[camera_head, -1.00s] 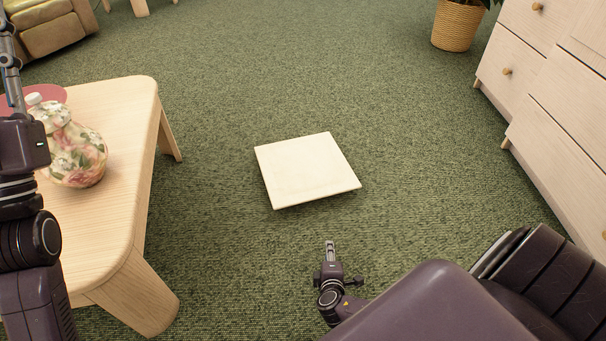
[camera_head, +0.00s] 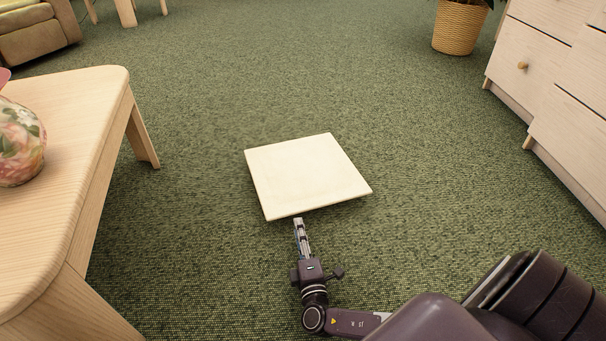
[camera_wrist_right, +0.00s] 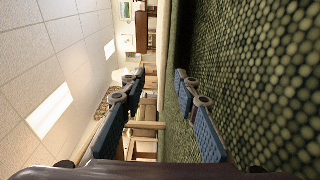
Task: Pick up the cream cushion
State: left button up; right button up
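The cream cushion (camera_head: 308,174) is a flat, pale square lying on the green carpet in the middle of the head view. My right gripper (camera_head: 298,222) is low over the carpet, with its tips just short of the cushion's near edge. In the right wrist view, my right gripper (camera_wrist_right: 162,85) is open, with its two blue-padded fingers apart. A thin pale strip shows between the fingers there; I cannot tell for certain that it is the cushion's edge. My left gripper is out of view.
A light wooden table (camera_head: 95,115) with a floral vase (camera_head: 18,148) stands at the left. A pale drawer cabinet (camera_head: 560,110) stands at the right. A woven plant pot (camera_head: 458,27) is at the back right. The carpet beyond the cushion is clear.

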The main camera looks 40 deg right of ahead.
aim_at(295, 213)
jog(key=b+x, duration=0.1)
jog(key=x, duration=0.1)
jog(key=b+x, duration=0.1)
jog(key=x, duration=0.1)
jog(key=b+x, duration=0.2)
jog(key=shift+d+f, duration=0.1)
jog(key=shift+f, duration=0.3)
jog(key=shift+r, duration=0.1)
grip_shut()
